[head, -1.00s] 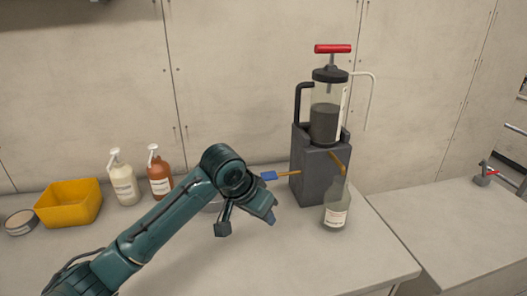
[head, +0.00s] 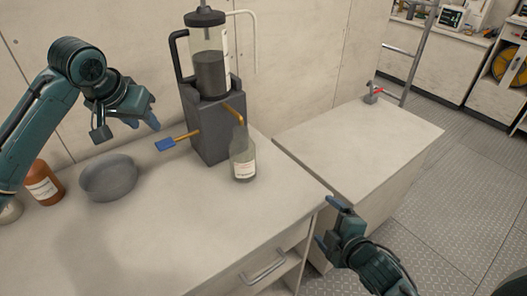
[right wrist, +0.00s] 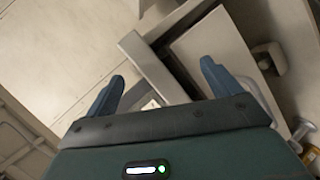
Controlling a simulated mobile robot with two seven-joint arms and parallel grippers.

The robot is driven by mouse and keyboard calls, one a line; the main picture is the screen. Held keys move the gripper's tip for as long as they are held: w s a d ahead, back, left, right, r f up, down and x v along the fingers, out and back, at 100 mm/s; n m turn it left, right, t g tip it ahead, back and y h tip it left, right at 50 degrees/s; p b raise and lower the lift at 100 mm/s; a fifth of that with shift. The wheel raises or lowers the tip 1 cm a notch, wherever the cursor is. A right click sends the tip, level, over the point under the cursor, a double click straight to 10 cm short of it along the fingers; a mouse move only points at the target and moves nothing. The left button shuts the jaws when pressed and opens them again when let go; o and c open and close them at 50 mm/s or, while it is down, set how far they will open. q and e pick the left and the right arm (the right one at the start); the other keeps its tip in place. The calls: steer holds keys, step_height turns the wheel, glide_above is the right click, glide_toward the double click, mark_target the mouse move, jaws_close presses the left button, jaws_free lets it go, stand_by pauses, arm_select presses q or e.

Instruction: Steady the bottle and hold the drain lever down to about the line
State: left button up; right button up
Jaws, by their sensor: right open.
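The bottle (head: 243,165), clear greenish glass with a white label, stands upright on the bench below a brass spout (head: 233,111). The drain lever (head: 166,144), a blue paddle on a brass rod, sticks out to the left of the dark block (head: 210,135). A clear cylinder (head: 209,70) with dark liquid and a pale strip sits on the block. My left gripper (head: 146,118) is above and left of the lever, apart from it; its jaw gap is unclear. My right gripper (head: 330,225), open and empty, is right of and nearer than the bottle, beyond the bench edge. Its spread fingers show in the right wrist view (right wrist: 160,85).
A grey bowl (head: 108,180) and an amber bottle (head: 44,184) stand at the left of the bench (head: 190,230). A second bench (head: 360,140) across a gap at right is mostly clear. A drawer handle (head: 267,268) juts from the bench front.

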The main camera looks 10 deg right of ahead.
mark_target(244, 163)
steer(key=w+d+r+n+t+h, duration=0.2)
steer(key=w+d+r+n, duration=0.5)
steer(key=r, duration=0.1)
steer(key=w+a+r+n+y, duration=0.1)
steer(key=w+a+n+y, duration=0.1)
steer(key=a+n, duration=0.4)
steer(key=w+a+r+n+y, duration=0.2)
steer(key=a+n+y, duration=0.3)
steer(key=a+n, duration=0.2)
steer(key=w+a+r+n+y, duration=0.1)
steer(key=a+r+n+y, duration=0.1)
steer(key=a+n+y, duration=0.2)
steer(key=shift+w+a+r+n, duration=0.2)
steer(key=shift+a+n, duration=0.45)
steer(key=shift+n, duration=0.25)
steer(key=shift+w+a+r+n, duration=0.1)
steer(key=shift+w+a+n, duration=0.1)
steer(key=shift+a+n, duration=0.6)
steer(key=shift+f+n+g, duration=0.25)
steer(key=shift+n+g, duration=0.05)
step_height(244, 163, down, 7)
steer(key=x, duration=0.7)
steer(key=shift+w+a+f, duration=0.15)
steer(key=shift+a+f, duration=0.05)
steer(key=shift+f, duration=0.05)
steer(key=shift+c, duration=0.3)
steer(key=c, duration=1.2)
